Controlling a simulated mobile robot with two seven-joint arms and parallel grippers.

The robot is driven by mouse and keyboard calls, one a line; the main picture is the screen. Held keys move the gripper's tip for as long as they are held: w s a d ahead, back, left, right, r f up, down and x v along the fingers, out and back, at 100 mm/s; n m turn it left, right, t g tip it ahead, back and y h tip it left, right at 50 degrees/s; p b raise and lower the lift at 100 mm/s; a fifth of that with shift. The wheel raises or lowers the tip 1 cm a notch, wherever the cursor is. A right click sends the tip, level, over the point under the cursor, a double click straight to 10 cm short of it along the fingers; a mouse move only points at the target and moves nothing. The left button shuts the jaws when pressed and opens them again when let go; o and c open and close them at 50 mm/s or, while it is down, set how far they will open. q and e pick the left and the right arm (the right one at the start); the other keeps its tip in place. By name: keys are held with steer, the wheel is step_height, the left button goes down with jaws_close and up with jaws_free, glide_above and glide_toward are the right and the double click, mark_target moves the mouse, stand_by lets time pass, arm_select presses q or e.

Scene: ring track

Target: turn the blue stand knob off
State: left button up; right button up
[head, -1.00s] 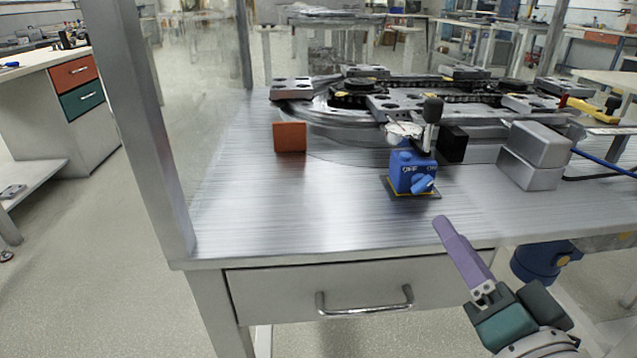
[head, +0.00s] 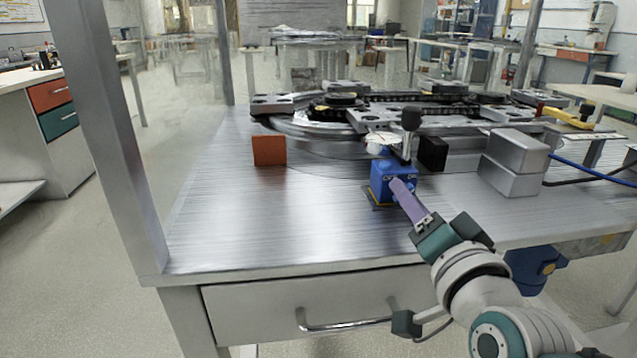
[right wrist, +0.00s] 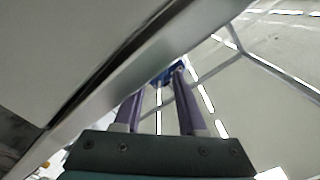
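The blue stand (head: 381,170) is a small blue block on a dark base plate near the front of the metal table, with a post and black knob above it. My right gripper (head: 394,184) reaches up from the lower right, its purple fingertips right at the front of the block. The blue knob on that face is hidden behind the fingers. In the right wrist view the two purple fingers (right wrist: 160,82) stand apart, with blue (right wrist: 169,71) showing between and beyond their tips. Whether they touch the knob I cannot tell. My left gripper is out of view.
An orange plate (head: 269,151) stands left of the stand. A black block (head: 432,153) and grey metal blocks (head: 514,162) are to its right. The ring track (head: 300,124) lies behind. The table front left of the stand is clear; a drawer (head: 250,305) is below.

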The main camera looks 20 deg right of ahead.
jaws_close()
